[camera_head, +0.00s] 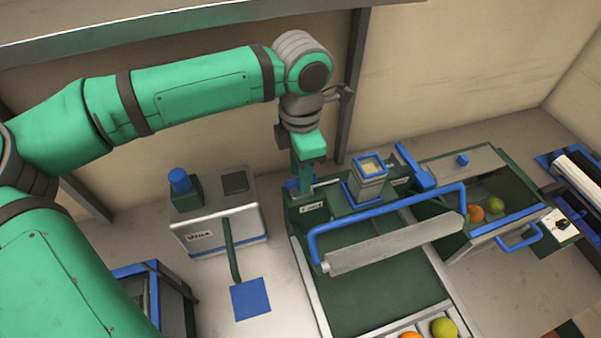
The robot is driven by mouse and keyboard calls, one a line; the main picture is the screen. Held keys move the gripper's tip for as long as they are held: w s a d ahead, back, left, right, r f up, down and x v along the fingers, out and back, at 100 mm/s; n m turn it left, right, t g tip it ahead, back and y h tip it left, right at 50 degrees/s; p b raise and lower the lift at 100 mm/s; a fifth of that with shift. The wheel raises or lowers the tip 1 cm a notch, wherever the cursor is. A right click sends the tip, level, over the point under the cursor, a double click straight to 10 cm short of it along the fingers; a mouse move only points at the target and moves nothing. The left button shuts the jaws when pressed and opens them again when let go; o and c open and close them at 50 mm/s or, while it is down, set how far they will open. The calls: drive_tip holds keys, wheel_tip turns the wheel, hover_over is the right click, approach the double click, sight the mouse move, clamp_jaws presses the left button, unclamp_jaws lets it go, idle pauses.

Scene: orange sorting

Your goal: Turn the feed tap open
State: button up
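My gripper (304,182) points down at the back left corner of the green conveyor machine (347,278). Its fingertips are small and dark here, so I cannot tell whether they are open or shut. A small blue part (292,185) shows right at the fingertips, beside a white label. It may be the feed tap, but it is mostly hidden and its turn position cannot be read. I cannot tell whether the gripper touches it.
A labelled grey box (216,222) with a blue cap stands to the left. A grey roller (395,245) under a blue bar (388,204) crosses the machine. A green bin (516,186) with fruit is at the right. A dark post rises behind the gripper.

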wheel_tip(320, 180, up, 10)
idle(0.4)
idle(0.5)
